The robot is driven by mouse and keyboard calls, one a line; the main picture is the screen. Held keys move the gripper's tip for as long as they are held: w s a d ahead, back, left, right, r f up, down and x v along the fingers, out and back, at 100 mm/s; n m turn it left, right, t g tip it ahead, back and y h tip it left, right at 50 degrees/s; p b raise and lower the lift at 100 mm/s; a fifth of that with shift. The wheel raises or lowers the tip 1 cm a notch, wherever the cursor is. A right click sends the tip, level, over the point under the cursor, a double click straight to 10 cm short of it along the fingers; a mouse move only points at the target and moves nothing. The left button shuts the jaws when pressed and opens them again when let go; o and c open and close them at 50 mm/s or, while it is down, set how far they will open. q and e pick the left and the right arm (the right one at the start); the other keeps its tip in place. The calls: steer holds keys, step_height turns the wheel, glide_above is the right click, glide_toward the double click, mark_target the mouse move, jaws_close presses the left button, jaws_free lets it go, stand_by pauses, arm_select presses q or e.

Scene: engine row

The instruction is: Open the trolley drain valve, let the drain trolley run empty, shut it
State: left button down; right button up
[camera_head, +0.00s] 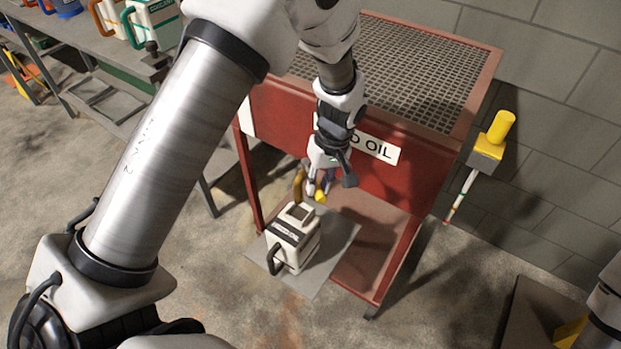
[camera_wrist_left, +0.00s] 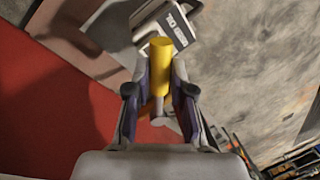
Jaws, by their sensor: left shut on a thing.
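The red drain trolley (camera_head: 265,130) has a grid top and a white label ending in "OIL", partly hidden by my left arm. The yellow valve handle (camera_head: 320,196) is low at its front; it also shows in the left wrist view (camera_wrist_left: 160,65). My left gripper (camera_head: 321,186) is shut on this handle, its fingers (camera_wrist_left: 159,98) on either side. A brownish bent spout (camera_head: 299,184) is beside the gripper, above a white jug (camera_head: 305,252) with a dark label. I cannot see any oil running. My right gripper is not in view.
The jug stands on a grey sheet (camera_head: 338,250) by the trolley's lower shelf (camera_head: 370,262). A yellow-topped gauge with a striped rod (camera_head: 487,150) is at the trolley's right. A workbench (camera_head: 85,45) with jugs is upper left. A block wall (camera_head: 560,90) is behind.

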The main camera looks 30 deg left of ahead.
arm_select(q)
steer(key=shift+w+d+n+p, duration=0.35)
steer(key=shift+w+n, duration=0.1)
steer(key=shift+n, duration=0.35)
steer(key=c, duration=1)
jaws_free()
steer(key=shift+w, duration=0.1)
steer(key=r, duration=0.4)
steer(key=w+r, duration=0.1)
steer(key=r, duration=0.2)
steer(key=w+d+r, duration=0.1)
steer(key=r, duration=0.3)
steer(key=shift+d+r, duration=0.1)
steer(key=shift+r, duration=0.25)
